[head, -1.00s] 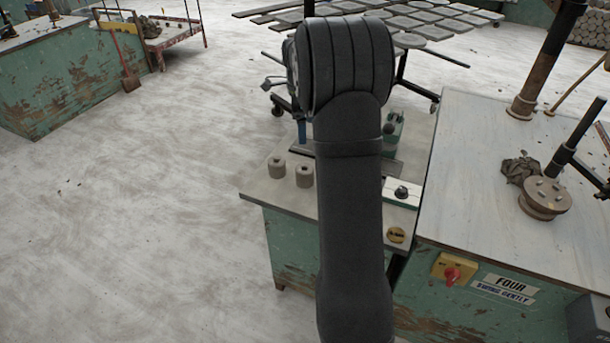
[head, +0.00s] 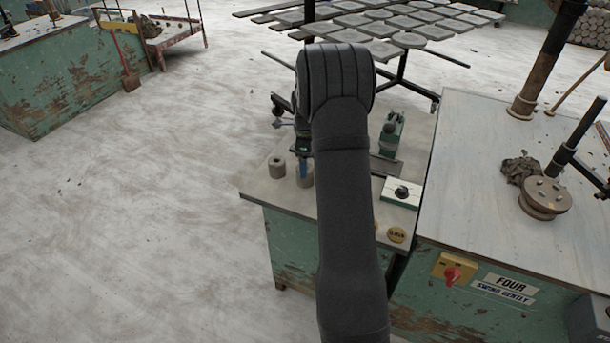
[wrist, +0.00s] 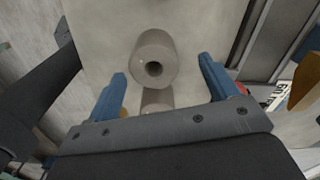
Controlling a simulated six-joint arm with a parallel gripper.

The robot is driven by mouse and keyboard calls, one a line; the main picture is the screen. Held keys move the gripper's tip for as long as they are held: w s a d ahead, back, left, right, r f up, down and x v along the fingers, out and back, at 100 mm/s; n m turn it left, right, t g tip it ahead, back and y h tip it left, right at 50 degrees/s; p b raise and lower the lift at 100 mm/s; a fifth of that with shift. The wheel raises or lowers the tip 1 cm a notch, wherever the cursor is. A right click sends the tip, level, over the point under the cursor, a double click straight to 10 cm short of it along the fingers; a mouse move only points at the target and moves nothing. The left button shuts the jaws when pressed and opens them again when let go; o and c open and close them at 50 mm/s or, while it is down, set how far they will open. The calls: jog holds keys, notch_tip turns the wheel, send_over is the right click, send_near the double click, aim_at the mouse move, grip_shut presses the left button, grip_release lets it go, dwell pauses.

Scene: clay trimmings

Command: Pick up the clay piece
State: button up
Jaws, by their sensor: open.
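Two short grey clay cylinders stand upright on the small bench; the left clay cylinder (head: 277,167) is in the open, its top hole showing. The right clay cylinder (head: 304,181) is partly hidden behind my gripper. In the wrist view one clay cylinder (wrist: 154,65) stands just beyond my blue fingertips, and the other clay cylinder (wrist: 157,99) shows between the fingers, partly cut off by my gripper's body. My gripper (wrist: 162,72) is open with nothing in it. In the head view only a blue fingertip shows, at the right cylinder; I cannot tell whether they touch.
The bench top (head: 262,189) is bare around the left cylinder. A higher table (head: 470,200) stands close on the right. A slatted rack (head: 400,30) is behind.

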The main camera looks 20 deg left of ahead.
jog(key=f, duration=0.5)
jog(key=shift+s+d, duration=0.1)
jog(key=shift+s, duration=0.25)
jog(key=c, duration=1.2)
